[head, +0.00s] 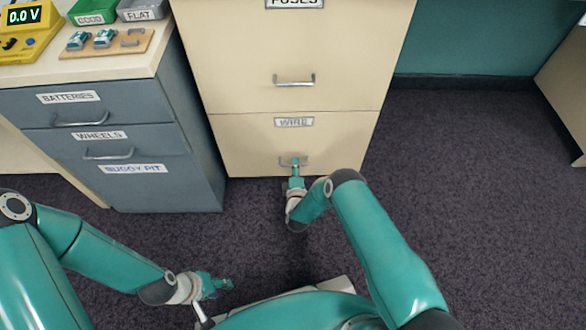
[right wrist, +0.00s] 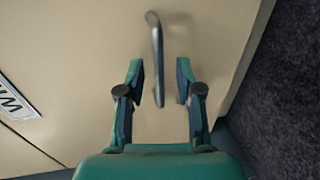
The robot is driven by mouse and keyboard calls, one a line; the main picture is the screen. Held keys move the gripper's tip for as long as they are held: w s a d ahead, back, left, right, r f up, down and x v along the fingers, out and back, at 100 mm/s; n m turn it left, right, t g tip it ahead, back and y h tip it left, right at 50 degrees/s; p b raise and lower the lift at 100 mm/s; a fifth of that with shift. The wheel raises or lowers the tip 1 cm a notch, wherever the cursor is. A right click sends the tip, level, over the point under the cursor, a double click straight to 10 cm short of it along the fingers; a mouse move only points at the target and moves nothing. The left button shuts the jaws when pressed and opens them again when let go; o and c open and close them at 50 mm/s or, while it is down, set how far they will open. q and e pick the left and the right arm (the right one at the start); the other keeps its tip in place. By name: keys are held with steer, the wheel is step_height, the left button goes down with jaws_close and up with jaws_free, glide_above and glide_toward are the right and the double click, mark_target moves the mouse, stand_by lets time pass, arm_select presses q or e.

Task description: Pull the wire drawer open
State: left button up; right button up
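The wire drawer (head: 241,149) is the bottom drawer of the cream cabinet, under a label reading WIRE (head: 294,122). Its front looks flush with the cabinet. Its metal handle (head: 283,161) is partly covered by my right gripper (head: 295,162) in the head view. In the right wrist view the handle (right wrist: 157,58) stands between the two spread fingers of my right gripper (right wrist: 160,82), with a gap on each side. Contact is not seen. My left gripper (head: 226,284) is low over the carpet, away from the cabinet; its fingers are too small to judge.
A grey-blue cabinet (head: 190,185) with batteries, wheels and buggy pit labels stands left of the cream cabinet. On its top are a yellow meter (head: 30,35), a green bin (head: 93,10) and a wooden board (head: 107,43). Dark carpet (head: 470,190) is clear to the right.

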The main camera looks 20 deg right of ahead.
steer(key=shift+x, duration=0.85)
jaws_close()
